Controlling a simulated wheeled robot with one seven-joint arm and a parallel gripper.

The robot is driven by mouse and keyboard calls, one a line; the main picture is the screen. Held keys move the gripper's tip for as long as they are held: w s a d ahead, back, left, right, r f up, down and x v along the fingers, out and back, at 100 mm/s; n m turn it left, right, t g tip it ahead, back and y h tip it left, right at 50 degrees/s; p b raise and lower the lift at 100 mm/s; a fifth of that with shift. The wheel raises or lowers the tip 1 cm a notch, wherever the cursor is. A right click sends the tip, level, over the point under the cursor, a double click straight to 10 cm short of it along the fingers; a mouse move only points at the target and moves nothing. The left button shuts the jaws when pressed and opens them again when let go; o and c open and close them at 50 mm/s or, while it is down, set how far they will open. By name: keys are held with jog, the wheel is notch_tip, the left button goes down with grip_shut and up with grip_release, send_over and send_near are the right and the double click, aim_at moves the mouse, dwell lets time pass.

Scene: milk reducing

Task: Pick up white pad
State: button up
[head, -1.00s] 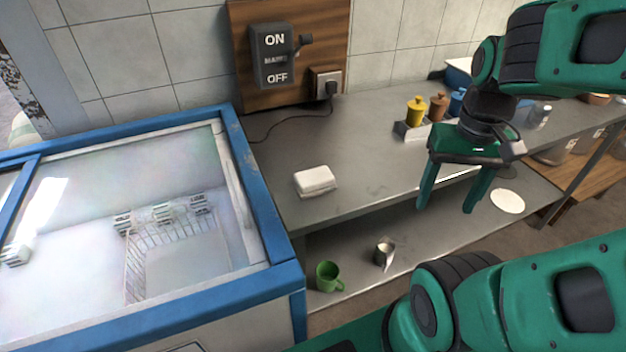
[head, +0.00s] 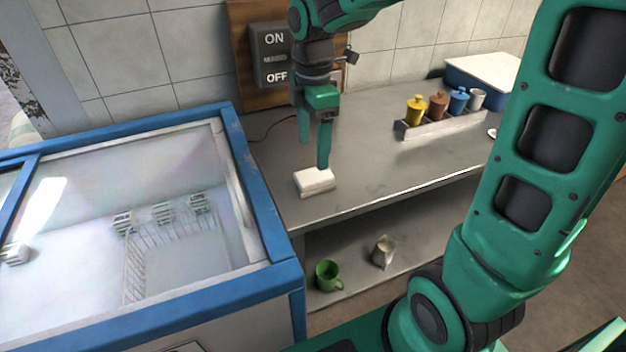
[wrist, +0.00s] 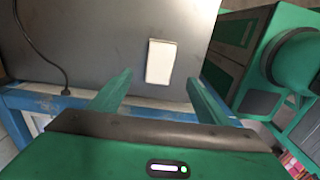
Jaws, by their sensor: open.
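The white pad (head: 314,181) lies flat on the grey metal counter (head: 370,170), near its left front corner. My gripper (head: 314,155) is over the counter just above and behind the pad in the head view, pointing down. In the wrist view the pad (wrist: 161,62) lies ahead of the open fingers (wrist: 158,88), roughly midway between their lines. The fingers are apart with nothing between them. The head view does not clearly show the gap between fingers and pad.
A blue-framed glass-top freezer (head: 250,190) stands left of the counter. A rack (head: 445,122) of coloured jars sits to the right. A green mug (head: 328,275) and a small pitcher (head: 383,252) stand on the lower shelf. A black cable (wrist: 45,50) runs along the counter.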

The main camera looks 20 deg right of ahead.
aim_at(314, 174)
jog(key=f, duration=0.9)
jog(key=shift+w+d+f, duration=0.1)
jog(key=shift+d+f, duration=0.1)
jog(key=shift+f, duration=0.05)
jog(key=c, duration=1.2)
jog(key=shift+c, duration=0.2)
jog(key=shift+r, duration=0.15)
